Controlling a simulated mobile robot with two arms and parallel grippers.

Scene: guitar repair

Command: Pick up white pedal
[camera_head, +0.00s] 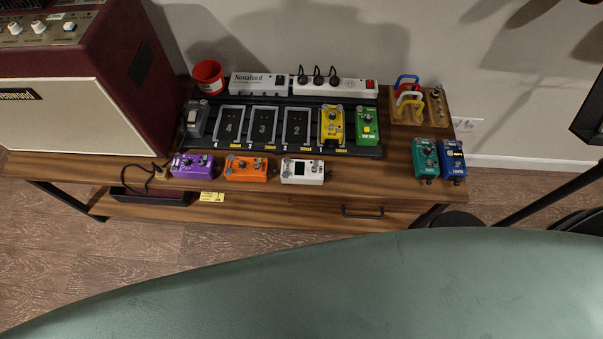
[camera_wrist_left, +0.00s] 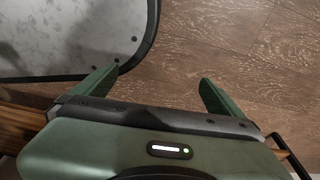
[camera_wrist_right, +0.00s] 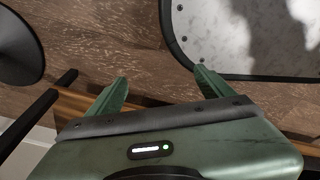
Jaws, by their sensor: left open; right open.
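The white pedal (camera_head: 302,171) lies on the front part of the wooden bench, in front of the black pedalboard, to the right of an orange pedal. Neither of my grippers shows in the head view. In the left wrist view my left gripper (camera_wrist_left: 158,88) is open and empty, with its green fingers spread over the wooden floor. In the right wrist view my right gripper (camera_wrist_right: 160,84) is open and empty, with floor beyond its fingers. The white pedal shows in neither wrist view.
A purple pedal (camera_head: 193,165) and the orange pedal (camera_head: 246,168) stand left of the white one. The pedalboard (camera_head: 215,145) holds yellow (camera_head: 332,124) and green (camera_head: 367,126) pedals. Teal (camera_head: 425,158) and blue (camera_head: 453,160) pedals stand right. An amplifier (camera_head: 75,100) fills the left.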

